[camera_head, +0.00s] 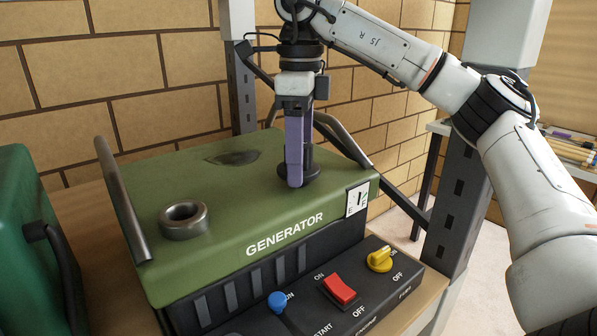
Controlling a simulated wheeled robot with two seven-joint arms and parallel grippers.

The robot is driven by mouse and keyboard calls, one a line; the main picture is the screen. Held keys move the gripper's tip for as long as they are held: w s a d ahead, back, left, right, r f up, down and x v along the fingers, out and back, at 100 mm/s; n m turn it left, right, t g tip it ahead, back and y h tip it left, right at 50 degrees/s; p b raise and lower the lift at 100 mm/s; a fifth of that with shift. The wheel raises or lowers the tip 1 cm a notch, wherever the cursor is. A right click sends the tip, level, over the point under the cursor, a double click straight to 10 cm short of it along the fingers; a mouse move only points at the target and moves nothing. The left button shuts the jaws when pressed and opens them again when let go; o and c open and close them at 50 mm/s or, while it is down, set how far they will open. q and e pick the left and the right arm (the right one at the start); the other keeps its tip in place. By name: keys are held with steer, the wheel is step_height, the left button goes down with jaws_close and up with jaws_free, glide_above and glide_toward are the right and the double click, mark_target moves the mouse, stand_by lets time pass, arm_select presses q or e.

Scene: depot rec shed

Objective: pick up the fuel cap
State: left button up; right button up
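A dark round piece that looks like the fuel cap (313,171) lies on the right part of the green generator's top (200,182), behind my fingers. My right gripper (296,182) points straight down there, its purple fingertips low at the cap. The fingers overlap in this view and cover part of the cap, so I cannot tell whether they are closed on it. An open metal filler neck (184,222) stands on the left of the generator's top. My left gripper is not in view.
The generator's front panel has a blue knob (277,301), a red switch (339,290) and a yellow knob (380,259). Bar handles stand at both sides of its top. A green container (30,230) is at the left. A dark post (459,215) stands at the right.

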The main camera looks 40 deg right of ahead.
steer(key=c, duration=0.4)
steer(key=shift+r, duration=0.1)
steer(key=shift+c, duration=0.2)
step_height(320, 180, up, 10)
steer(key=shift+f, duration=0.1)
